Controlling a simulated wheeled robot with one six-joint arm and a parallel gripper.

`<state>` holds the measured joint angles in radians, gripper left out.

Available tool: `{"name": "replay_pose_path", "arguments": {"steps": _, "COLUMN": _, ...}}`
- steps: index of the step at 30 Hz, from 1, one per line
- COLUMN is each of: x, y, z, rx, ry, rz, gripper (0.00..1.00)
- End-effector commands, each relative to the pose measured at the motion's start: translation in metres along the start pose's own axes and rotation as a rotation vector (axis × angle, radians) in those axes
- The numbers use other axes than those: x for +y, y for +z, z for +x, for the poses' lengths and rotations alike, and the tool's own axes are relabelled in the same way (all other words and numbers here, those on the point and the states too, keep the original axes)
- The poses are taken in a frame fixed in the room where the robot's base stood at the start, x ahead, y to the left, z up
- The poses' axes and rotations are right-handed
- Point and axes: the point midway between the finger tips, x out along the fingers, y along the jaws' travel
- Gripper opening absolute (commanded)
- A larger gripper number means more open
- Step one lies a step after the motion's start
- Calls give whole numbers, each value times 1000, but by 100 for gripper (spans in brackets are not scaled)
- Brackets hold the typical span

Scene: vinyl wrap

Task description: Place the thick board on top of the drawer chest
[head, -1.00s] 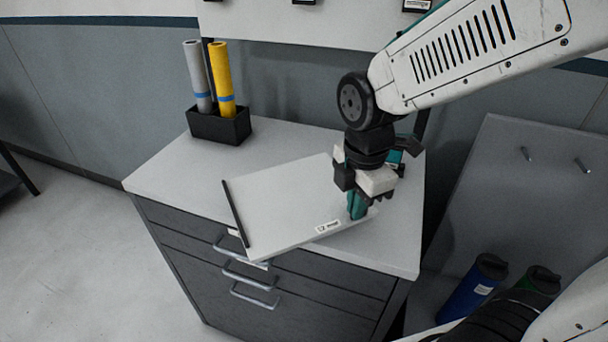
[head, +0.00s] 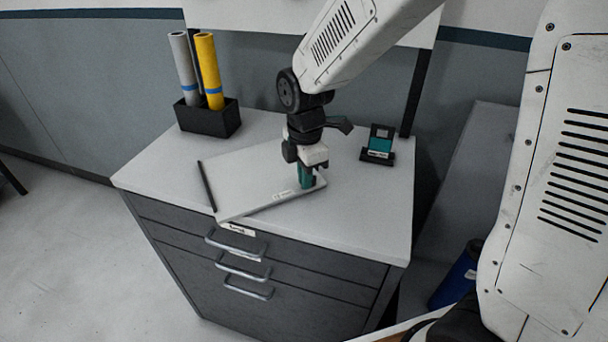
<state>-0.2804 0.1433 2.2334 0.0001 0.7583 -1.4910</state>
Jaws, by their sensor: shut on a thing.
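The thick board (head: 250,178) is a pale flat panel with a dark strip along its left edge and a small label near its front right. It lies flat at or just above the white top of the drawer chest (head: 365,205); I cannot tell whether it touches fully. Its front left corner reaches the chest's front edge. My gripper (head: 306,180) points down and is shut on the board's right end. The fingertips partly hide that end.
A black holder (head: 208,119) with a grey roll (head: 184,68) and a yellow roll (head: 209,70) stands at the back left of the top. A small teal item in a black stand (head: 378,146) is at the back right. A blue cylinder (head: 458,275) stands right of the chest.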

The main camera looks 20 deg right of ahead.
Motion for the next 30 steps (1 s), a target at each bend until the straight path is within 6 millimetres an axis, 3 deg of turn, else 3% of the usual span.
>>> {"name": "replay_pose_path", "arguments": {"steps": 9, "x": 0, "y": 0, "z": 3, "rx": 0, "ry": 1, "rz": 0, "gripper": 0}}
{"name": "replay_pose_path", "arguments": {"steps": 10, "x": 0, "y": 0, "z": 2, "rx": 0, "ry": 1, "rz": 0, "gripper": 14}}
{"name": "replay_pose_path", "arguments": {"steps": 12, "x": 0, "y": 0, "z": 2, "rx": 0, "ry": 1, "rz": 0, "gripper": 28}}
{"name": "replay_pose_path", "arguments": {"steps": 21, "x": 0, "y": 0, "z": 0, "rx": 0, "ry": 2, "rz": 1, "gripper": 28}}
{"name": "replay_pose_path", "arguments": {"steps": 26, "x": 0, "y": 0, "z": -18, "rx": 0, "ry": 4, "rz": 1, "gripper": 28}}
{"name": "replay_pose_path", "arguments": {"steps": 30, "x": 1, "y": 0, "z": -48, "rx": 1, "ry": 7, "rz": 1, "gripper": 28}}
